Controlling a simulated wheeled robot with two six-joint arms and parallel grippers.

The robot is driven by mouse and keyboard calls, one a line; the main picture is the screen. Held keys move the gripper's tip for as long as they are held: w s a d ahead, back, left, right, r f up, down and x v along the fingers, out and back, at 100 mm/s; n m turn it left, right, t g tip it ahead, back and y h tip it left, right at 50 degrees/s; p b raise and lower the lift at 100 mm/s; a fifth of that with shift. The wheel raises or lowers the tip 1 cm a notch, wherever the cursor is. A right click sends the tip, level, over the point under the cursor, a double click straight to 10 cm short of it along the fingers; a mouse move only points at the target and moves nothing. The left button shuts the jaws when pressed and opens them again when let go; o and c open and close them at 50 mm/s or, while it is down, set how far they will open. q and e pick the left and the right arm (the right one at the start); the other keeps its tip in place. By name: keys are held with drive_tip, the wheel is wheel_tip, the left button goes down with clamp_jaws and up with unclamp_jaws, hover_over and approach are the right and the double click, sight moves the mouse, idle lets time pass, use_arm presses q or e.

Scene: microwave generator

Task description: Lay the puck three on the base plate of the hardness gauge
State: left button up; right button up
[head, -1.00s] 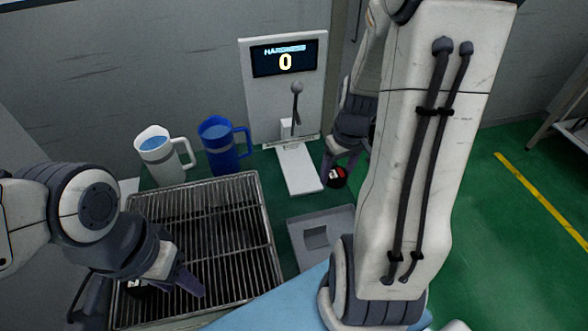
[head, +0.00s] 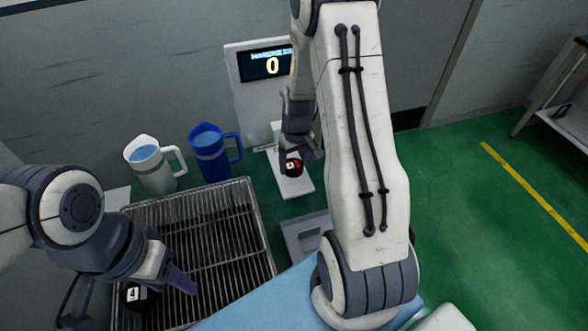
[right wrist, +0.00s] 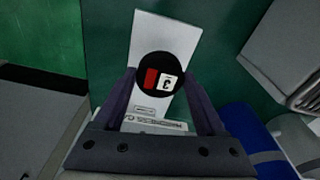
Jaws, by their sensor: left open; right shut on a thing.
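My right gripper (head: 298,152) is shut on puck three (head: 293,167), a black disc with a red and white label. In the right wrist view the puck (right wrist: 159,75) sits between the two fingertips (right wrist: 160,82), marked 3, over the white base plate (right wrist: 181,28). The hardness gauge (head: 262,65) stands at the back with its display reading 0. Its base plate (head: 300,188) is partly hidden by my right gripper and the puck. From these views I cannot tell the height of the puck above the plate. My left gripper (head: 180,285) is open over the wire rack.
The wire rack (head: 262,235) lies at left; a puck marked 4 (head: 137,295) is on it by my left gripper. A white jug (head: 155,172) and a blue jug (head: 211,160) stand behind the rack. A grey tray (head: 303,232) lies in front of the gauge.

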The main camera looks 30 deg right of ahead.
sight(295, 167)
drive_tip(key=shift+f, duration=1.9)
drive_tip(key=shift+f, duration=0.25)
drive_tip(key=o, duration=1.4)
drive_tip(key=shift+c, duration=0.2)
drive_tip(key=shift+r, duration=0.1)
